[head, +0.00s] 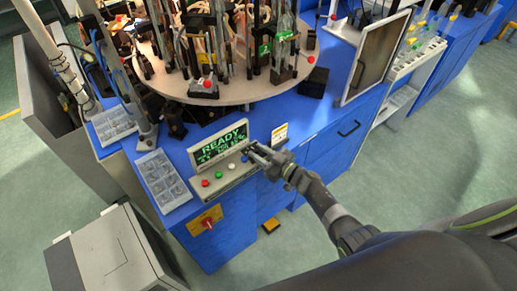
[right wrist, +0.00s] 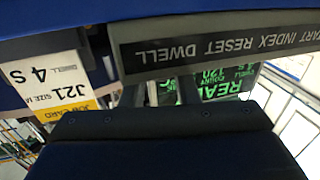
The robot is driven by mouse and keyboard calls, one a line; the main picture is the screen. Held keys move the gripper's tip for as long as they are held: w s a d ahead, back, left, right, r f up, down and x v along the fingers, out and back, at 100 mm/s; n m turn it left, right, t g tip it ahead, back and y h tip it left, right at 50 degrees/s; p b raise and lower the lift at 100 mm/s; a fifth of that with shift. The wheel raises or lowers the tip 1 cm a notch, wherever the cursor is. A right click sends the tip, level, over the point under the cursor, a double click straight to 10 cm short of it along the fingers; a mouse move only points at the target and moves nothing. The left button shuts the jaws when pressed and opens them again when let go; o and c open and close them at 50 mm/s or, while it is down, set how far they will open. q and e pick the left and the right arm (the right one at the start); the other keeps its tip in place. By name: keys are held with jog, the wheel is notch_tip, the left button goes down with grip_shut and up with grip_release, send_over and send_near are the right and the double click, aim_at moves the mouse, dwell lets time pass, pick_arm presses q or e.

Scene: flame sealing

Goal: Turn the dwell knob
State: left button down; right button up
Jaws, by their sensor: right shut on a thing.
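The control panel (head: 225,178) on the front of the blue machine carries a row of buttons below a green-lit display (head: 219,146) that reads READY. My right gripper (head: 255,152) reaches in from the right and is shut on the dwell knob at the right end of the row. The knob itself is hidden by the fingers, so its setting cannot be read. In the right wrist view, the panel's label strip (right wrist: 220,42) shows the word DWELL, upside down, and the display (right wrist: 222,85) is partly covered. My left gripper is not in view.
A red button (head: 205,183) and a green button (head: 219,174) sit left of my gripper. A job card (right wrist: 52,82) reads J21, dwell 4 S. A yellow plate with a red switch (head: 208,222) is below the panel. A round table (head: 235,92) with glassware stands above.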

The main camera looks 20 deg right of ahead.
jog(key=shift+w+d+f+n+g+y+b, duration=0.15)
jog(key=shift+n+g+y+b, duration=0.15)
jog(key=shift+n+g+y, duration=0.2)
jog(key=shift+w+d+n+g+y+b, duration=0.1)
jog(key=shift+n+g+y+b, duration=0.15)
jog(key=shift+n+g+y, duration=0.25)
jog(key=shift+d+f+n+g+y+b, duration=0.1)
jog(key=shift+n+g+y+b, duration=0.65)
jog(key=shift+y, duration=0.25)
jog(key=shift+w+n+g+y+b, duration=0.15)
jog(key=shift+n+g+y+b, duration=0.45)
jog(key=shift+g+b, duration=0.3)
jog(key=shift+d+r+n+g+y+b, duration=0.1)
jog(key=shift+r+n+g+y+b, duration=0.1)
jog(key=shift+n+g+y+b, duration=0.7)
jog(key=shift+h, duration=0.3)
jog(key=o, duration=0.7)
